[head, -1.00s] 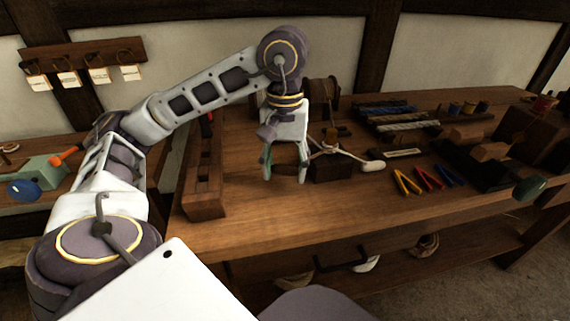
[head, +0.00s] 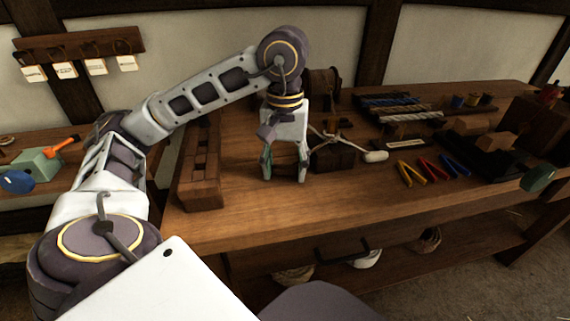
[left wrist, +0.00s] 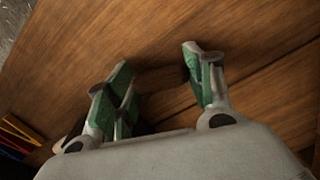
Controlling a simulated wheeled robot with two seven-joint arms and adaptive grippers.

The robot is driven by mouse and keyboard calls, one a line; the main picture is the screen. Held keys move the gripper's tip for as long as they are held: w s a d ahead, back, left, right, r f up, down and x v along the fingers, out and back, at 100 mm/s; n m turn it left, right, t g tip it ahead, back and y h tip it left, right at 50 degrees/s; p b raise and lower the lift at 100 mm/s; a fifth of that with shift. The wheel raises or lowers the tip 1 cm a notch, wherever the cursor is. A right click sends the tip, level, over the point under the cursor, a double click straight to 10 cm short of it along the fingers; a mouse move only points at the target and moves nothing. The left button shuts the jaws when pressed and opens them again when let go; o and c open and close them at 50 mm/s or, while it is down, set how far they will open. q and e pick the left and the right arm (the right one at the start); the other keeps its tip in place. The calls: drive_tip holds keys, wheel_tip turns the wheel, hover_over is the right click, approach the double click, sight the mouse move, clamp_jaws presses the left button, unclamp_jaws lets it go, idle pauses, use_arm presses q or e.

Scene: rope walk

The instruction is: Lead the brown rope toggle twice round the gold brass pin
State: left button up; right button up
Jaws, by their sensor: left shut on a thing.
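My left gripper (head: 285,175) points down over the bench, in front and left of a dark block (head: 333,156). In the left wrist view, my left gripper (left wrist: 160,80) has its green-padded fingers apart, shut on a brown bar that looks like the rope toggle (left wrist: 160,77). The toggle hardly shows in the head view, hidden by the fingers. A pale rope (head: 350,146) crosses the top of the dark block and ends at a white piece (head: 376,156) on the right. I cannot make out the gold brass pin clearly; the arm partly covers that area. My right gripper is not in view.
A wooden block rack (head: 201,180) stands left of the gripper. A spool (head: 324,85) stands behind it. Yellow, red and blue tools (head: 430,170) lie to the right, with rope hanks (head: 400,108) behind. The bench front (head: 330,200) is clear.

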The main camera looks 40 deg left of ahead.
use_arm(q)
drive_tip(key=o, duration=0.8)
drive_tip(key=shift+o, duration=0.2)
drive_tip(key=shift+r, duration=0.4)
drive_tip(key=shift+r, duration=0.35)
drive_tip(key=shift+r, duration=0.1)
drive_tip(key=shift+r, duration=0.85)
drive_tip(key=shift+r, duration=0.55)
drive_tip(key=shift+r, duration=0.35)
